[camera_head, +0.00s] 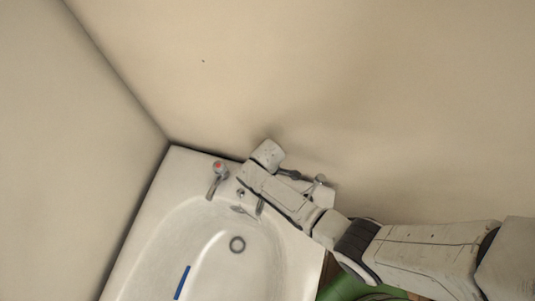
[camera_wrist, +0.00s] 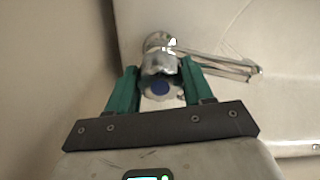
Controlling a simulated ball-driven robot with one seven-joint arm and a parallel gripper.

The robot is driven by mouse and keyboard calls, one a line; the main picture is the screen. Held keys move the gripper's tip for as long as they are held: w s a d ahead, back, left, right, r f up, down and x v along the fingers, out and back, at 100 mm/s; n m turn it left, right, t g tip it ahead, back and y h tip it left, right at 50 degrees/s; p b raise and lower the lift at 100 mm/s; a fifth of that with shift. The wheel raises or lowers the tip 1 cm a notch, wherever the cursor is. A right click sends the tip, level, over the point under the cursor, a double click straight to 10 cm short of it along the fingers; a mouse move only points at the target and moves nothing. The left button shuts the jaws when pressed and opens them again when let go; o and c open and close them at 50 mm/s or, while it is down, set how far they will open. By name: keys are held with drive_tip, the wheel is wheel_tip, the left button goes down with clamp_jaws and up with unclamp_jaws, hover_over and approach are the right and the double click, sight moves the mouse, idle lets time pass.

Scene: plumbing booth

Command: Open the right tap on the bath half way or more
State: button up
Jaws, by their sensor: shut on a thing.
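The right tap (camera_head: 320,179) is a chrome tap on the bath's back rim at the right, beside the wall. In the wrist view, its handle (camera_wrist: 160,88) has a blue cap and its chrome spout (camera_wrist: 225,66) points right. My gripper (camera_wrist: 157,68) has its two teal fingers on either side of the handle, shut on it. In the head view, my gripper (camera_head: 299,177) reaches the right tap from the left, and my arm hides part of the rim. No water shows from the spout.
The left tap (camera_head: 219,167) has a red cap. The beige wall (camera_head: 350,100) is close behind the taps. A green object (camera_head: 352,287) lies at the lower right, beside the bath.

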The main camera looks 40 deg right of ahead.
idle(0.4)
drive_tip(key=o, duration=1)
drive_tip(key=shift+r, duration=0.1)
wheel_tip(320, 180, up, 11)
drive_tip(key=shift+f+p, duration=0.2)
drive_tip(key=shift+p, duration=0.3)
